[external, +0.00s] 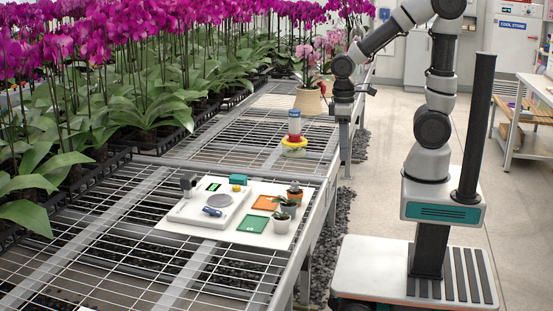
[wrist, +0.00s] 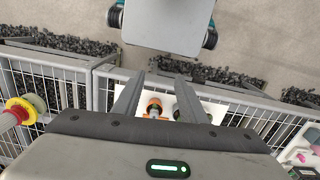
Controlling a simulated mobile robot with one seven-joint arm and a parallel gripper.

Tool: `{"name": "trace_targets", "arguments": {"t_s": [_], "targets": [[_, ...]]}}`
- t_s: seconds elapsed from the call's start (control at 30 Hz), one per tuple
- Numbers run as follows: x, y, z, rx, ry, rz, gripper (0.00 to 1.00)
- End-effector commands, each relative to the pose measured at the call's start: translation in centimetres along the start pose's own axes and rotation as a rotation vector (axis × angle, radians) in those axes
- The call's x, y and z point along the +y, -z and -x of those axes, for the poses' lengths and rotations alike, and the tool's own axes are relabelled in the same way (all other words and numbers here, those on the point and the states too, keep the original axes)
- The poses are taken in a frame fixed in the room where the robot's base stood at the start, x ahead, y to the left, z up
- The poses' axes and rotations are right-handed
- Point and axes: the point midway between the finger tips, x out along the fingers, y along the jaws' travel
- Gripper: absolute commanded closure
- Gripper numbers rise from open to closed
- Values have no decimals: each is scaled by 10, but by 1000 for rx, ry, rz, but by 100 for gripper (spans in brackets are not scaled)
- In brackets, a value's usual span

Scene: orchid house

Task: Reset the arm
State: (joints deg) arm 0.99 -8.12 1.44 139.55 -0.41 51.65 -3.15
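My gripper (external: 345,150) hangs pointing down at the end of my raised arm, beside the right edge of the mesh bench (external: 232,262). In the wrist view my gripper (wrist: 159,78) shows its two fingers spread apart with nothing held between them. The white board (external: 180,230) with small potted plants lies on the bench, apart from the gripper. In the wrist view, part of that board and an orange-brown pot (wrist: 154,109) show below and between the fingers.
The board carries a scale (external: 214,200), a green square (external: 252,224), an orange square (external: 266,202) and small pots (external: 281,224). A yellow-ringed item (external: 294,148) and a potted orchid (external: 308,101) stand farther back. Magenta orchids crowd the left. Floor behind my base is clear.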

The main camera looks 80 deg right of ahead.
Motion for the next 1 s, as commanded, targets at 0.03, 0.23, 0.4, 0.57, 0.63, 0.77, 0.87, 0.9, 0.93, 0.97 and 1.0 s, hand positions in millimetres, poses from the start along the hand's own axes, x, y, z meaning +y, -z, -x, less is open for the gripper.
{"name": "trace_targets", "arguments": {"t_s": [0.03,0.23,0.4,0.57,0.63,0.77,0.87,0.9,0.93,0.97,1.0], "targets": [[0,0,133,505,-34,-20,62],[0,-14,135,551,-12,-65,62],[0,-14,133,544,-12,-69,62],[1,-12,126,495,-10,-69,62],[1,-12,131,475,-9,-68,62],[0,-12,158,445,-7,-65,62],[1,-16,208,500,-11,-68,62],[2,-18,244,578,-15,-70,62],[2,-19,254,573,-14,-69,62],[2,-21,260,560,-13,-69,62],[2,-22,270,551,-12,-69,62]]}}
